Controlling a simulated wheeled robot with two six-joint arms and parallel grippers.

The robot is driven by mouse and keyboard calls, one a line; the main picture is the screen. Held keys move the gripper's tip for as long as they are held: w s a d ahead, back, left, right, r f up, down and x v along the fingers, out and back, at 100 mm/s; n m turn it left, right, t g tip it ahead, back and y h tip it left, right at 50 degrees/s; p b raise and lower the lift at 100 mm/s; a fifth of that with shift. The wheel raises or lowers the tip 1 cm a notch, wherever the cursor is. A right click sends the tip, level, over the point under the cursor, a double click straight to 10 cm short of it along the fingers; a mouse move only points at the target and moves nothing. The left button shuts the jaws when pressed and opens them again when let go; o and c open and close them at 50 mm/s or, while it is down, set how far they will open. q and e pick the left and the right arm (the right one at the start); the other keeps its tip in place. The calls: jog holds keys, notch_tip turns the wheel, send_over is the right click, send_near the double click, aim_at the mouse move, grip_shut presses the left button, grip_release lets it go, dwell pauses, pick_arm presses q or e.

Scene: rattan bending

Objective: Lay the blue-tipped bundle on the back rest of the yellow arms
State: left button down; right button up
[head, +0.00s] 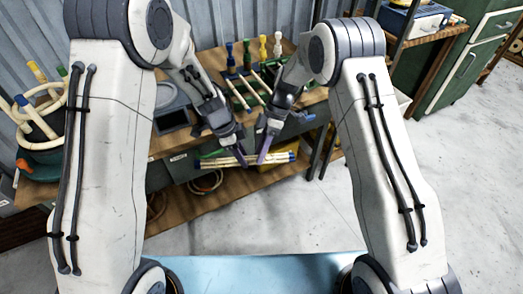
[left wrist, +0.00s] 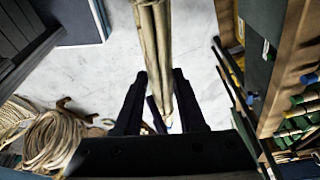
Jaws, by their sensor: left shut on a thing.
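The blue-tipped bundle (head: 281,158), several pale rods with blue ends, lies level in front of the workbench in the head view. My left gripper (head: 243,161) is shut on it near its middle. In the left wrist view the bundle (left wrist: 155,40) runs up and away from between the left fingers (left wrist: 160,112). My right gripper (head: 263,160) has its fingertips at the bundle, right beside the left ones; whether it is shut is hidden. A yellow-topped upright (head: 263,46) stands at the back of the bench, apart from the bundle. Its rests are too small to make out.
Green (head: 230,55), blue (head: 246,52) and white (head: 277,45) tops stand near the yellow one. A tub of rods (head: 42,160) is at left. A blue toolbox (head: 415,18) is at back right. Coiled cane (left wrist: 55,140) lies below. Floor at right is clear.

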grip_shut()
pick_arm(q)
jog(key=shift+c, duration=2.1)
grip_release()
